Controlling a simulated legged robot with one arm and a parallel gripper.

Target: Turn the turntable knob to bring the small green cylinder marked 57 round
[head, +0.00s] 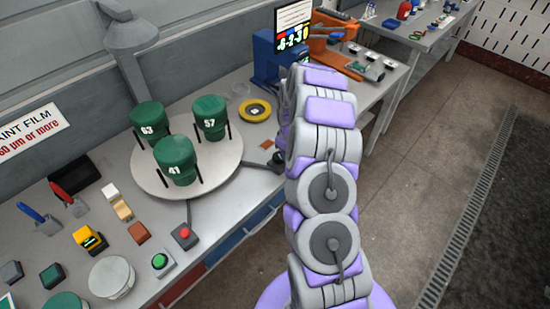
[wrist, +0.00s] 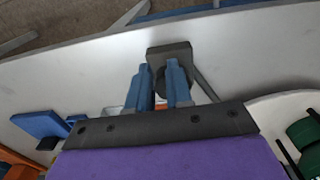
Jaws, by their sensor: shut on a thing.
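The green cylinder marked 57 (head: 210,117) stands upright at the back right of the round white turntable (head: 198,188). Two more green cylinders stand on it: the one marked 63 (head: 152,126) at the back left and the one marked 41 (head: 176,160) at the front. Thin dark posts flank the cylinders. My gripper (wrist: 161,70) has its two blue fingers shut on the dark turntable knob (wrist: 168,49) in the wrist view. In the head view the knob is at the turntable's right, largely hidden by my arm. Green cylinders show partly in the wrist view (wrist: 305,134).
A blue stand with a screen (head: 292,38) and an orange device (head: 330,45) are at the back right. Open floor lies right of the bench.

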